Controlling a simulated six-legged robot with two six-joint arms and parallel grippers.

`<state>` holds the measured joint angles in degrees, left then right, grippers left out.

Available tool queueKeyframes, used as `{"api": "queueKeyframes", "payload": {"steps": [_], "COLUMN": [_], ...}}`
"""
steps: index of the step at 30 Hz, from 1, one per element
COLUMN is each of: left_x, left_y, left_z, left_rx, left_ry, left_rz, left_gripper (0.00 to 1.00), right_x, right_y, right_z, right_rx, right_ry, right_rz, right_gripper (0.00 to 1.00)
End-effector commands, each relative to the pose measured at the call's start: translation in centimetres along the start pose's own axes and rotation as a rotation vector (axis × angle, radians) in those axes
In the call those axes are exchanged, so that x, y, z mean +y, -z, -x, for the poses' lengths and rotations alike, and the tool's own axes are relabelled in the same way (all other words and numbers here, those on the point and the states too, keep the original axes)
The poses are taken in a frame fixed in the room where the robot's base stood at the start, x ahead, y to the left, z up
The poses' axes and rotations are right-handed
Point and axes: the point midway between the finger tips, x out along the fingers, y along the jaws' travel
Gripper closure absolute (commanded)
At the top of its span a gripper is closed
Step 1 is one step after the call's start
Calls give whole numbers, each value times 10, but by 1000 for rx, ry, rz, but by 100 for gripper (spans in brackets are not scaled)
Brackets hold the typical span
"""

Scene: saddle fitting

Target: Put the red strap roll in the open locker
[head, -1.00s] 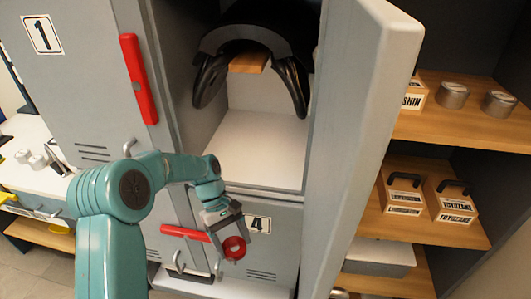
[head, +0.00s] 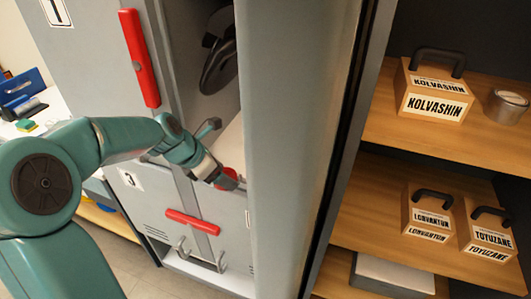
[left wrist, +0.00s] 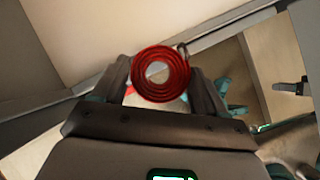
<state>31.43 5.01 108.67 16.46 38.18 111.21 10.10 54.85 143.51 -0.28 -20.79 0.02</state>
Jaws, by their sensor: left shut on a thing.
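The red strap roll (left wrist: 181,76) is a flat red spiral between the two fingers of my left gripper (left wrist: 160,78) in the left wrist view. In the head view the left gripper (head: 226,181) is at the front of the open locker, with a bit of the roll (head: 228,172) showing. The gripper is shut on the roll. The open locker (head: 229,146) has a pale floor and its grey door (head: 290,150) hides most of the opening. I cannot tell whether the roll is inside or just in front. My right gripper is not in view.
A dark saddle (head: 218,65) hangs inside the locker above the gripper. Closed locker doors with red handles (head: 138,58) stand to the left and below. Shelves at right hold labelled boxes (head: 435,100) and a metal tin (head: 506,106).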

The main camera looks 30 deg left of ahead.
Motion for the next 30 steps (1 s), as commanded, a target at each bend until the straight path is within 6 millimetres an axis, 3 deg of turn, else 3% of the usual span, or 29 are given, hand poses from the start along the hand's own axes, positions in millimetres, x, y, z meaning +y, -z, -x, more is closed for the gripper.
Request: {"api": "queueKeyframes", "payload": {"steps": [1,6,13,19,21,30], "left_x": [-1,-1,-2,-2,-2,-1], "left_y": [-16,-50,-73,-105,-95,-93], "left_z": [-5,-28,-45,-64,-74,-77], "left_rx": [-1,0,0,-1,2,-1], "left_ry": [4,3,2,2,3,0], "left_rz": [-6,-6,-5,-6,-1,-4], "left_gripper": [63,63,63,63,63,63], "right_x": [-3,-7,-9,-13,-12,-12], "right_y": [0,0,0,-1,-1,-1], "right_z": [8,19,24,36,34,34], "right_rx": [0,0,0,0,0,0], "right_ry": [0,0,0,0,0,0], "right_rz": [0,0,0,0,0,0], "right_gripper": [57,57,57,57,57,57]}}
